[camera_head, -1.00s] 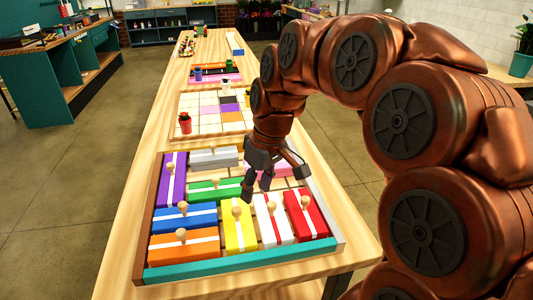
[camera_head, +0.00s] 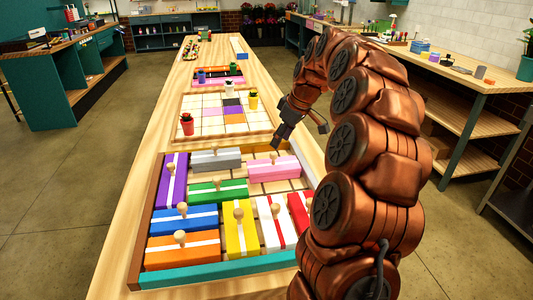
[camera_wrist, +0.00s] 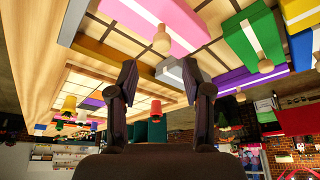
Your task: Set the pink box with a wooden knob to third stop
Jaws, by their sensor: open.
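The pink box (camera_head: 284,171) has a white stripe and a wooden knob (camera_head: 274,157). It lies in the far right part of a wooden tray with a teal front rim (camera_head: 225,272), right of the grey box (camera_head: 229,160). Bare grid cells show in front of it. In the wrist view the pink box (camera_wrist: 190,30) is at the top, its knob (camera_wrist: 162,40) hanging toward the image middle. My gripper (camera_head: 278,143) is above the tray's far edge, just beyond the pink box. In the wrist view its fingers (camera_wrist: 158,78) are apart and empty, not touching the knob.
Purple (camera_head: 172,182), green (camera_head: 217,192), blue (camera_head: 183,221), orange (camera_head: 182,249), yellow (camera_head: 241,232), white-and-red (camera_head: 273,228) and red (camera_head: 299,212) boxes share the tray. Beyond it is a grid board (camera_head: 208,127) with small pots. My arm hides the tray's right edge.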

